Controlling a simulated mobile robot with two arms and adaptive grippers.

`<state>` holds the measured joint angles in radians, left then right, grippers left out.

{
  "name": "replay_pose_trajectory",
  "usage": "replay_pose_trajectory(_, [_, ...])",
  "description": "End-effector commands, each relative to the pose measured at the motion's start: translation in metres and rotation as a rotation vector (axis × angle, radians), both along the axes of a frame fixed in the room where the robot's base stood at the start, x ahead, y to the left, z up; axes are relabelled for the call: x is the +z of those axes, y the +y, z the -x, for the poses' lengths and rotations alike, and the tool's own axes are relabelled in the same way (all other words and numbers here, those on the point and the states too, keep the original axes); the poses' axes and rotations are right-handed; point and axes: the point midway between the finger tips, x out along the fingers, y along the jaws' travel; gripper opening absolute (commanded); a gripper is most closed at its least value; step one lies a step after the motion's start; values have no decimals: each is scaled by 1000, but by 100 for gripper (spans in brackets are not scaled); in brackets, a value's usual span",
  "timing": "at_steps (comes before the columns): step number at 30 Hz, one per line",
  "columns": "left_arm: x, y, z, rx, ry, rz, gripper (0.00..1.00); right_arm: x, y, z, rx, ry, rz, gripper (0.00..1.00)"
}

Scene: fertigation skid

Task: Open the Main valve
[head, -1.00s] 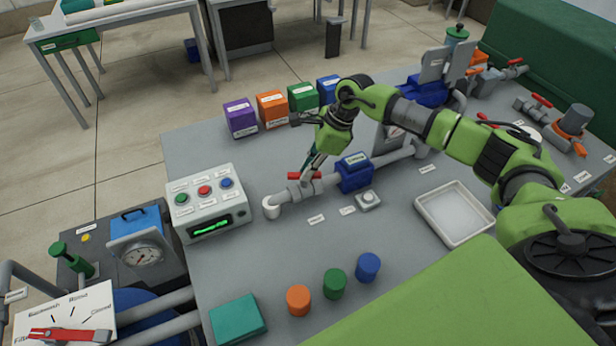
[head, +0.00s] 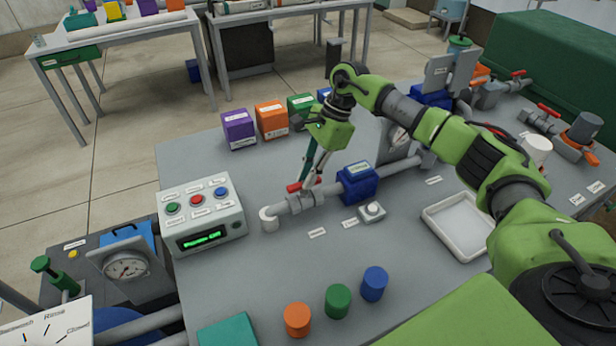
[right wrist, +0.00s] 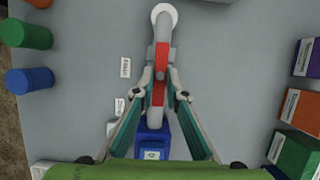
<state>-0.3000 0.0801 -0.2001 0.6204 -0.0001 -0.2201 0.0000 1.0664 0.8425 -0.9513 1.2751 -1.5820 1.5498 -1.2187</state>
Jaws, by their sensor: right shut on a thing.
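A grey inline valve (head: 304,199) with a red lever handle (head: 295,187) sits on a grey pipe on the bench, left of a blue block (head: 358,183). The small labels beside it are too small to read. My right gripper (head: 308,183) points down at the valve and is shut on the red handle. In the right wrist view, its fingers (right wrist: 159,97) lie on either side of the red handle (right wrist: 161,60), which lines up with the pipe. The fingertips partly hide the handle in the head view. My left gripper is not in view.
A control box (head: 203,218) with coloured buttons stands left of the valve. A white push button (head: 372,210) and white tray (head: 458,226) lie to the right. Coloured boxes (head: 238,129) stand behind; coloured cylinders (head: 338,300) stand in front.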

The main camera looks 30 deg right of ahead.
Motion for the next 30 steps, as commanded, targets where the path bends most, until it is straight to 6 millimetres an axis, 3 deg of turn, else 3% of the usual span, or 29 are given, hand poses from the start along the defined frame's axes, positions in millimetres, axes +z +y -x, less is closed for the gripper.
replay_pose_trajectory(6, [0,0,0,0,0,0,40,1,0,-1,3,-3,0,0])
replay_pose_trajectory(7, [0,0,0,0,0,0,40,1,0,-1,3,-3,0,18])
replay_pose_trajectory(9, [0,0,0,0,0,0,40,1,0,-1,2,-3,0,29])
replay_pose_trajectory(20, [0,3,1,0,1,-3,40,3,-1,0,0,-2,0,29])
replay_pose_trajectory(25, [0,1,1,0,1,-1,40,22,-9,-1,-1,-5,1,29])
replay_pose_trajectory(30, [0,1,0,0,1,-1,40,57,-24,-1,-2,-6,1,29])
